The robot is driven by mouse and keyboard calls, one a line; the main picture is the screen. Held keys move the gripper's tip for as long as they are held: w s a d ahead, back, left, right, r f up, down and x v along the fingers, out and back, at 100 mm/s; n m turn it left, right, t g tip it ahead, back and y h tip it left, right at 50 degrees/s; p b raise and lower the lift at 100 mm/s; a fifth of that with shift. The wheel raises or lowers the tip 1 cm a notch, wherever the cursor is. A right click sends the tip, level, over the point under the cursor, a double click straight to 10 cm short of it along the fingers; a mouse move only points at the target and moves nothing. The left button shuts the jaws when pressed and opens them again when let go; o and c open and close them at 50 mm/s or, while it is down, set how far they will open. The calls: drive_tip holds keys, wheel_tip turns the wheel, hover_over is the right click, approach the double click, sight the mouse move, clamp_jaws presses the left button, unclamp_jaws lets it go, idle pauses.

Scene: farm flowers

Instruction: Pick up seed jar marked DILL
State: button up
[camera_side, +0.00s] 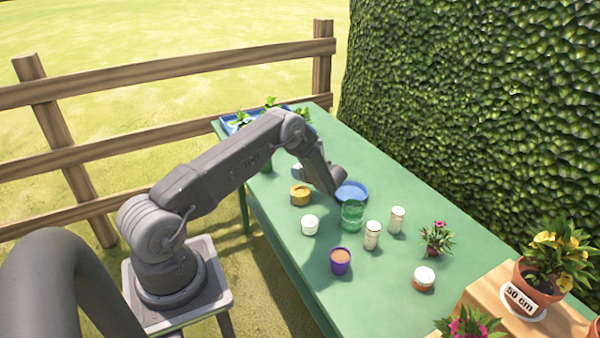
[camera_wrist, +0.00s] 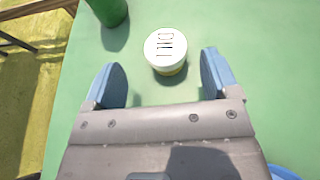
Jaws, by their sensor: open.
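The seed jar marked DILL (camera_wrist: 165,45) shows in the wrist view, its round white lid facing up with the lettering turned sideways. A yellowish body shows below the lid. My gripper (camera_wrist: 160,64) is open and empty, with a blue finger on each side of the picture. The jar shows between and just beyond the fingertips, apart from both. In the side view my gripper (camera_side: 333,186) points down above the table, its fingers mostly hidden.
A green container (camera_wrist: 108,10) stands near the jar, upper left in the wrist view. On the green table (camera_side: 390,290), a blue dish (camera_side: 352,190), green glass (camera_side: 352,214), white-lidded jar (camera_side: 310,225), purple pot (camera_side: 340,260) and two pale jars (camera_side: 372,235) stand nearby.

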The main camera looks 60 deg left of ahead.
drive_tip(key=shift+w+x, duration=0.15)
drive_tip(key=shift+x, duration=1.2)
drive_tip(key=shift+w+x, duration=0.15)
drive_tip(key=shift+x, duration=1.15)
drive_tip(key=shift+f, duration=0.2)
drive_tip(key=shift+c, duration=0.5)
drive_tip(key=c, duration=0.9)
